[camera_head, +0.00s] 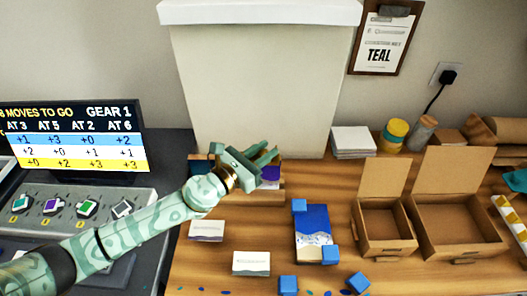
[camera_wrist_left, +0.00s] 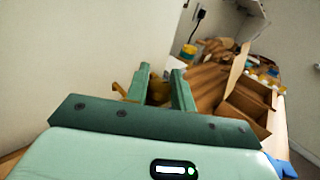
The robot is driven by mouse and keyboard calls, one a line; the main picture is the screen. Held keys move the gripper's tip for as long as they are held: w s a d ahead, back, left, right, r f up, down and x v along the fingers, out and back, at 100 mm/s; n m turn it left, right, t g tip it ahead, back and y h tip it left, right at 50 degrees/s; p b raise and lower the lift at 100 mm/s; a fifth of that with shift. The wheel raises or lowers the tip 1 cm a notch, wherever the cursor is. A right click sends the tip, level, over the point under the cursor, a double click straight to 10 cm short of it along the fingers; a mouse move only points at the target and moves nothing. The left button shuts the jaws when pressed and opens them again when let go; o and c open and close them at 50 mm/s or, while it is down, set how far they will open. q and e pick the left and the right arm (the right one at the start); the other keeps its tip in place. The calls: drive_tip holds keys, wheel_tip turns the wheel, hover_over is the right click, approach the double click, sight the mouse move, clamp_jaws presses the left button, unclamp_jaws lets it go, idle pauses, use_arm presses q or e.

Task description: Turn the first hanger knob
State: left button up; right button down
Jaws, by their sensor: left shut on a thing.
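My left gripper (camera_head: 266,157) reaches in from the left, over the back of the wooden table, in front of the pale upright panel. In the left wrist view my left gripper (camera_wrist_left: 160,72) has its two green fingers standing close together, with a yellowish-brown thing (camera_wrist_left: 157,92) between them. It is shut on this thing, mostly hidden by the fingers; I cannot tell for sure that it is a hanger knob. A small brass-coloured piece (camera_wrist_left: 119,90) sticks out left of the fingers. No hanger knob shows clearly in the head view. My right gripper is not in view.
A screen (camera_head: 70,137) and a box of coloured buttons (camera_head: 70,208) stand at left. A blue packet (camera_head: 312,222), cards and several blue cubes lie on the table. Two open cardboard boxes (camera_head: 385,228) (camera_head: 450,225) stand at right. A clipboard (camera_head: 385,38) hangs behind.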

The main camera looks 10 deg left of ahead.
use_arm(q)
drive_tip(key=o, duration=1)
drive_tip(key=shift+s, duration=0.1)
drive_tip(key=b+v, duration=0.5)
drive_tip(key=v, duration=1.1)
drive_tip(key=shift+a, duration=0.1)
